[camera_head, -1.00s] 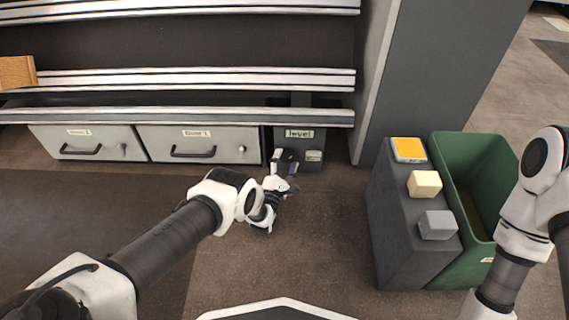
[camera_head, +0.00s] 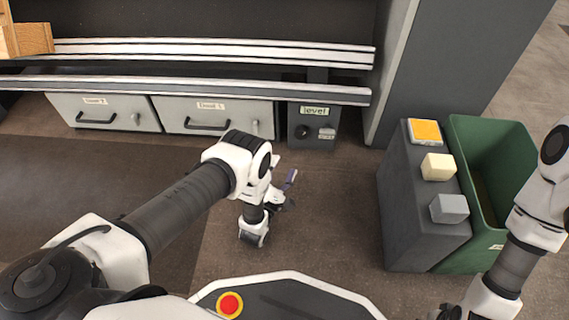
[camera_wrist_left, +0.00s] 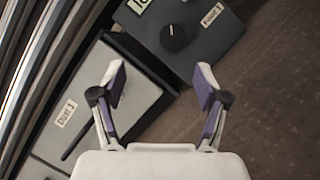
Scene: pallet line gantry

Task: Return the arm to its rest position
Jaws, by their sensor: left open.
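My left arm (camera_head: 180,207) reaches in from the left with its elbow bent. My left gripper (camera_head: 285,188) is above the floor, short of the dark box labelled "level" (camera_head: 300,133), and apart from it. In the left wrist view the left gripper (camera_wrist_left: 160,77) has its two purple-padded fingers spread wide with nothing between them. A black knob (camera_wrist_left: 173,38) on the dark box shows ahead of the fingers. My right arm (camera_head: 520,245) comes down at the right edge; its gripper fingers do not show.
Two grey drawers (camera_head: 182,108) lie under metal rails (camera_head: 200,90). At the right stands a dark pedestal (camera_head: 408,205) with yellow, cream and grey blocks on top, beside a green bin (camera_head: 465,128). The floor between the left arm and the pedestal is clear.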

